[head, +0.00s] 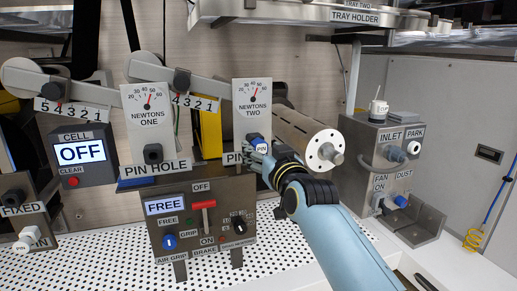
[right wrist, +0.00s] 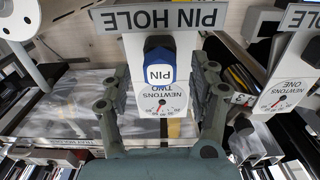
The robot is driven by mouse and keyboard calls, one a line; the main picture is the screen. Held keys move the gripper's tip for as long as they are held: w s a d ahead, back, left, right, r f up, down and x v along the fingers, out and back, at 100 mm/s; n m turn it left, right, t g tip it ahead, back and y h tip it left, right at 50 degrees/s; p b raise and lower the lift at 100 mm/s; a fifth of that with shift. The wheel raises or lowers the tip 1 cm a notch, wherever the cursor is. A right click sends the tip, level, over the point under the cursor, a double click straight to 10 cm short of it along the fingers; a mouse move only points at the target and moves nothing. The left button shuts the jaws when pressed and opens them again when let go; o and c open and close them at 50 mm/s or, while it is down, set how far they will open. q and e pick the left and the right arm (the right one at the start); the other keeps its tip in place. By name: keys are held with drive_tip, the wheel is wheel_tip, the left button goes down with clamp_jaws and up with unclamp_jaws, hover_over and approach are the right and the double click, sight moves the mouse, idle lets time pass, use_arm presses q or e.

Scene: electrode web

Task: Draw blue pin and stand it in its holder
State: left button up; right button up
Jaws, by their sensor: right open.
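The blue pin (head: 257,138), with a white end marked PIN, sits in the front of the NEWTONS TWO gauge plate (head: 252,92). My right gripper (head: 258,158) is just in front of and below it. In the right wrist view, which is upside down, the blue pin (right wrist: 160,62) shows between the two spread fingers (right wrist: 160,85), with space on both sides. The right gripper is open and empty. I cannot make out which fitting is the blue pin's holder. My left gripper is not in view.
A NEWTONS ONE plate (head: 151,108) with a dark socket stands to the left. Below is a control box (head: 202,222) with a red lever. A large roller (head: 308,138) lies behind my right gripper. A white pin (head: 28,238) is at left; the INLET box (head: 374,150) stands at right.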

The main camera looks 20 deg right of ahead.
sight(261, 149)
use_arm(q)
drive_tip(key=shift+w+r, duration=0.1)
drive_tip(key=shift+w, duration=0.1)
use_arm(e)
drive_tip(key=shift+w, duration=0.75)
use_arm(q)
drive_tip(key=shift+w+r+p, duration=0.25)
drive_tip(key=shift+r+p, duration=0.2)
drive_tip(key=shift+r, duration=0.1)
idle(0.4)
use_arm(e)
drive_tip(key=shift+c, duration=0.4)
clamp_jaws()
drive_tip(key=shift+s, duration=0.15)
drive_tip(key=shift+s+p, duration=0.6)
drive_tip(key=shift+s, duration=0.75)
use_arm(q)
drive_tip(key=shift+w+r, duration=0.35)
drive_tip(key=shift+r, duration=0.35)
use_arm(e)
drive_tip(key=shift+s, duration=1.5)
